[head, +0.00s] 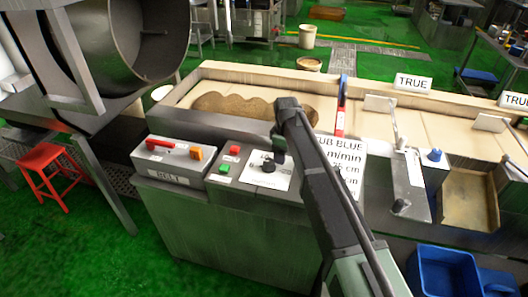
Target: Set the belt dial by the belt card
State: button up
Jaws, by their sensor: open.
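The belt dial, a small black knob (268,165), sits on a white dial plate (268,182) on the grey control console. My gripper (278,157) points down right at the knob; it is open, and I cannot tell whether its fingers are around the knob or only above it. The dial's marks and pointer are too small and too covered to read. The belt card (352,162) is a white sheet to the right, partly hidden by my arm.
Behind runs a belt (375,125) carrying a brown mass (250,107). Blue crates (446,270) stand at lower right.

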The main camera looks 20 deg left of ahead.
aim_at(268, 161)
jog(key=a+n, duration=0.1)
jog(key=a, duration=0.1)
jog(key=w+a+r+n, duration=0.1)
jog(key=a, duration=0.1)
jog(key=a+n, duration=0.2)
jog(key=shift+w+a+r, duration=0.2)
jog(key=shift+w+a, duration=0.2)
jog(key=shift+d+f, duration=0.1)
jog(key=shift+d, duration=0.15)
notch_tip(268, 161, down, 11)
jog(key=b, duration=1.1)
jog(key=shift+r, duration=0.2)
jog(key=shift+c, duration=0.4)
jog(key=c, duration=0.8)
jog(key=shift+c, duration=0.2)
